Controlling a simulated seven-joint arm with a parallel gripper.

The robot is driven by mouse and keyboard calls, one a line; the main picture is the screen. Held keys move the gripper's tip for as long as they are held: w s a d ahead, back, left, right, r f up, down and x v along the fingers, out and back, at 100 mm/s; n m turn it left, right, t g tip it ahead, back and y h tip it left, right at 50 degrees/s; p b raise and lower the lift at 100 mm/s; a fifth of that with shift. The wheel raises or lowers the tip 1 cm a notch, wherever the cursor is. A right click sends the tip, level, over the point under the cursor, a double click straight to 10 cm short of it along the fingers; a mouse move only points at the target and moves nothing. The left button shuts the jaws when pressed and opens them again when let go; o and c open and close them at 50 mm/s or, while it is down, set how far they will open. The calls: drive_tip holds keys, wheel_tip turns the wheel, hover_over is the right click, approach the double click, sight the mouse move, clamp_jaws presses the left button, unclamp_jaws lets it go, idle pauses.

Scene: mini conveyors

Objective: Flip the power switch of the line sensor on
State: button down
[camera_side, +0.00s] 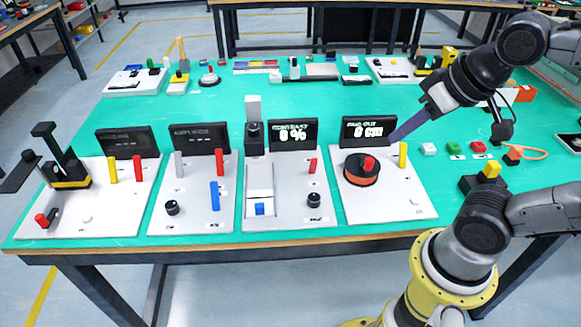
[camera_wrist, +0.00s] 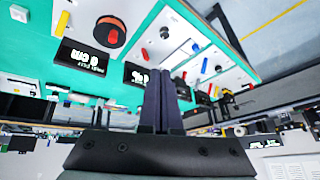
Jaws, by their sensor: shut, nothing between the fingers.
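Four white panels with displays stand in a row. The third panel (camera_side: 290,215) has a lit display (camera_side: 293,135) reading CONTRAST 0 %, a red lever (camera_side: 313,166), a black knob (camera_side: 314,200), a black upright head (camera_side: 255,135) and a blue block (camera_side: 260,209). I cannot read which panel is labelled line sensor. My gripper (camera_side: 393,140) is shut and empty, its dark fingertips close to the fourth panel's lit display (camera_side: 369,131), to the right of the third panel. The shut fingers also show in the wrist view (camera_wrist: 159,74); the red lever (camera_wrist: 164,32) there appears ahead of them.
The fourth panel (camera_side: 400,205) bears an orange reel (camera_side: 361,177) and a yellow lever (camera_side: 403,155). The left panels (camera_side: 75,222) (camera_side: 195,222) have dark displays and several levers. Small boxes (camera_side: 428,149) lie right.

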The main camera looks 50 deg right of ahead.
drive_tip(key=w+r+g, duration=0.2)
drive_tip(key=w+r, duration=0.2)
drive_tip(key=r, duration=0.3)
drive_tip(key=w+d+r+m+g+y, duration=0.1)
drive_tip(key=w+d+r+m+g, duration=0.15)
drive_tip(key=w, duration=1.05)
drive_tip(key=w+d+f+m+g+y, duration=0.25)
drive_tip(key=w+d+f, duration=0.25)
drive_tip(key=w+f, duration=0.3)
drive_tip(key=w+d+f+m+g, duration=0.1)
drive_tip(key=w+d+f+g, duration=0.1)
drive_tip(key=w+d+f, duration=0.45)
approach(313, 166)
drive_tip(key=shift+g, duration=0.3)
drive_tip(key=w+d+f, duration=0.2)
drive_tip(key=f, duration=0.1)
drive_tip(key=shift+w+d+f, duration=0.1)
drive_tip(key=shift+w+d, duration=0.1)
drive_tip(key=shift+d, duration=0.05)
drive_tip(key=shift+s+a+f, duration=0.8)
drive_tip(key=shift+s+a, duration=0.2)
drive_tip(key=shift+s+a+f, duration=0.25)
drive_tip(key=shift+s+a, duration=0.2)
